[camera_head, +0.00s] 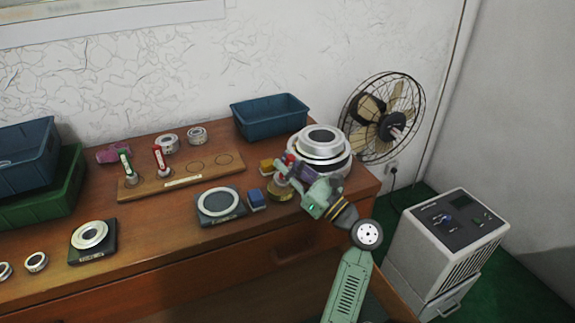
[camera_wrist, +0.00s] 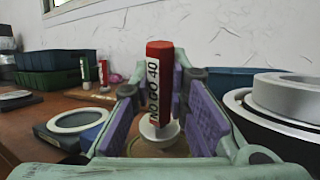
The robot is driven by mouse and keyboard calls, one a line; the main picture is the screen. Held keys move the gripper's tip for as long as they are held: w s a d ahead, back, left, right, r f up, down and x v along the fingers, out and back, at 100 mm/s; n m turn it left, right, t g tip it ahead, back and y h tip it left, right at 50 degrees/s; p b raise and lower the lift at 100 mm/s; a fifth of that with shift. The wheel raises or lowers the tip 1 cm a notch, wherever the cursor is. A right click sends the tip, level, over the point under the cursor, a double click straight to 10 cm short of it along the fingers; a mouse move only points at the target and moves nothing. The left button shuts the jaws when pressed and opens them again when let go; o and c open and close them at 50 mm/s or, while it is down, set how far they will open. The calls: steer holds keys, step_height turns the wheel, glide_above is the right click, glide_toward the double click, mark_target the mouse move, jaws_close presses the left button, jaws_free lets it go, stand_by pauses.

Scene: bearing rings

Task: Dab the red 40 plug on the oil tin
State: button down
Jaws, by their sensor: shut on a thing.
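The red plug (camera_wrist: 159,72), labelled NO GO 40, stands upright between the purple pads of my gripper (camera_wrist: 170,100). Its pale metal lower end (camera_wrist: 160,132) points down. In the head view my gripper (camera_head: 288,172) is shut on this red plug (camera_head: 289,159) at the right of the bench. The oil tin (camera_head: 281,194), a low round amber tin, is directly below the gripper and partly hidden by it. I cannot tell whether the plug's lower end touches the tin.
A wooden rack (camera_head: 205,174) holds a green plug (camera_head: 125,162) and another red plug (camera_head: 160,157). A blue block (camera_head: 257,199) and a black plate with a ring (camera_head: 219,204) lie left of the tin. Large stacked rings (camera_head: 321,141) stand close behind the gripper.

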steer(key=shift+f, duration=0.55)
stand_by(0.8)
step_height(320, 180, up, 5)
steer(key=p, duration=0.5)
steer(key=shift+r, duration=0.15)
steer(key=shift+r+p, duration=0.35)
steer(key=shift+r, duration=0.55)
